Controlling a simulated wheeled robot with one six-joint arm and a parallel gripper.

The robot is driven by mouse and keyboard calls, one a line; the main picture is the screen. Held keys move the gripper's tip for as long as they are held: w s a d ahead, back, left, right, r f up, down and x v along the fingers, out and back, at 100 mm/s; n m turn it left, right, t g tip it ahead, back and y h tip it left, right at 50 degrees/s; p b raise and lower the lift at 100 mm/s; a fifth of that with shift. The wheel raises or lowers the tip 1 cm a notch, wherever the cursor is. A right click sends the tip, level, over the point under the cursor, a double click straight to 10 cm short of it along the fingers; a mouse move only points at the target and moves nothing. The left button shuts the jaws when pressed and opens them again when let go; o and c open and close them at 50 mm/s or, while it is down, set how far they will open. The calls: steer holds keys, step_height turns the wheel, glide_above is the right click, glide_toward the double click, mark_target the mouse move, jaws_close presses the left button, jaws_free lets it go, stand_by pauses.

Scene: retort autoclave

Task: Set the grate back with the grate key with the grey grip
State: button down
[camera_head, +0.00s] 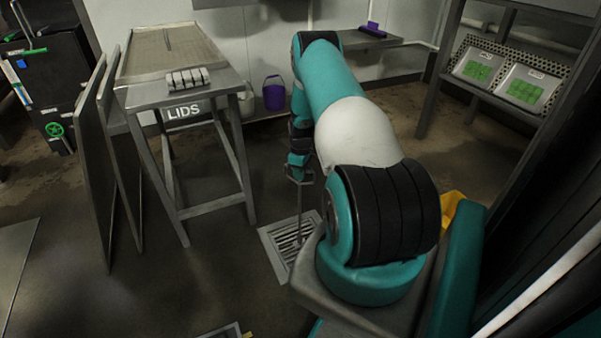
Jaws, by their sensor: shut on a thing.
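My gripper (299,178) is in the middle of the view, low over the floor, and points down. It is shut on the grate key, whose thin dark shaft (299,212) hangs upright below it. The key's grip is largely hidden in the jaws, and its colour cannot be told. The slotted metal grate (286,247) is on the floor below the key, partly hidden by my arm. The shaft's lower end meets the grate in the picture. I cannot tell whether it is hooked in, or whether the grate sits flush.
A steel table marked LIDS (180,96) stands left of the grate, with panels (98,160) leaning beside it. A purple bucket (274,95) stands behind. A rack with two green-marked trays (525,89) is at right. Floor between the table and the grate is clear.

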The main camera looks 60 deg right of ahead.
steer(key=shift+r+p, duration=2.15)
steer(key=shift+r, duration=1.05)
